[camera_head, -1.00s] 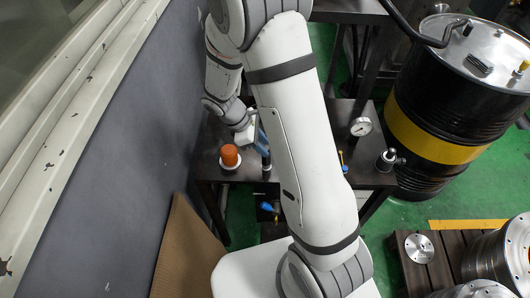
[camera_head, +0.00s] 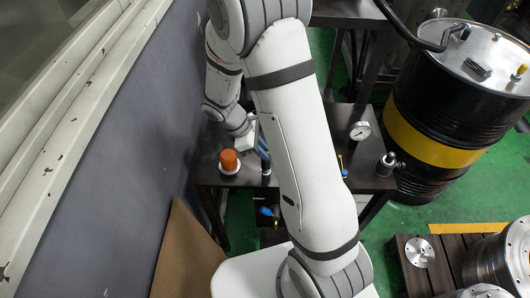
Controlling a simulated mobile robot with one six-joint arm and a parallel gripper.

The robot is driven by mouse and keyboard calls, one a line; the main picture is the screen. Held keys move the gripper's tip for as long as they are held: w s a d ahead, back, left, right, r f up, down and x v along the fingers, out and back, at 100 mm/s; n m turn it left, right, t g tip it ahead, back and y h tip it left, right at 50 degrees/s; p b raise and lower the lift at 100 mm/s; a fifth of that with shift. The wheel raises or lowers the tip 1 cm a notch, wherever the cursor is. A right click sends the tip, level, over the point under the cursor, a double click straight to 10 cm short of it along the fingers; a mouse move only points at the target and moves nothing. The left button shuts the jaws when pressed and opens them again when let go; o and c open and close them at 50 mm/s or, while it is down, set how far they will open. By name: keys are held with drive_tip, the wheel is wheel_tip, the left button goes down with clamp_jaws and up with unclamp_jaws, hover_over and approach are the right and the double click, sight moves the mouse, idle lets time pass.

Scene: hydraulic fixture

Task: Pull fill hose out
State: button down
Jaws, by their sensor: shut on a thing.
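My gripper (camera_head: 263,148) is a small blue-grey shape above the dark bench top (camera_head: 212,172), left of my big white arm link, which hides part of it. It is shut on a dark, upright piece (camera_head: 266,167), seemingly the end of the fill hose, just right of the orange dome. The fingertips and most of the held piece are too small or hidden to see clearly. I cannot tell whether the piece still sits in a port.
An orange dome lamp (camera_head: 229,160) stands close left of my gripper. A pressure gauge (camera_head: 360,131) and a metal fitting (camera_head: 388,164) stand on the bench's right. A black-and-yellow drum (camera_head: 440,135) is beyond. A grey wall panel (camera_head: 120,150) bounds the left.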

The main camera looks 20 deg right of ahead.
drive_tip(key=shift+r, duration=0.15)
drive_tip(key=shift+r+p, duration=2.1)
drive_tip(key=shift+r, duration=0.5)
